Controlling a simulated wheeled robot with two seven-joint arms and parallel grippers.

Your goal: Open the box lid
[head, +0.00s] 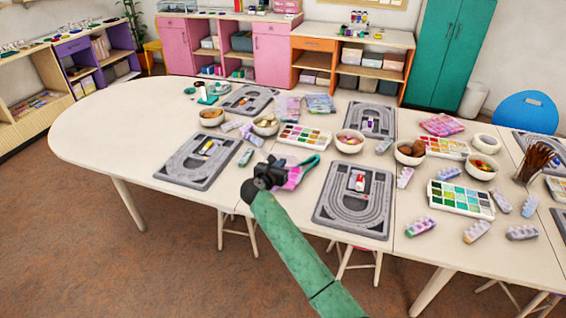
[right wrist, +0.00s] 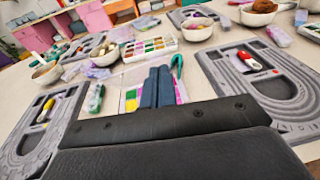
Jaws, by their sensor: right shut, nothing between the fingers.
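A small bead box with pink, green and yellow compartments (right wrist: 131,104) lies on the table, directly beyond my right gripper in the right wrist view. In the head view its pink part (head: 294,179) shows beside the gripper. My right gripper (head: 287,170) is over the near side of the table, between two grey bead boards. Its dark fingers (right wrist: 158,84) are together and empty, and hide the middle of the box. I cannot tell whether the fingers touch the box or how its lid stands. My left gripper is not in view.
Grey bead boards stand at left (head: 194,178) and right (head: 325,220) of the gripper. A teal curved thing (right wrist: 177,63) is just behind the box. Paint palettes (head: 303,133), bowls (head: 350,149) and bead tubes (head: 245,157) crowd the table behind. The table's far left is clear.

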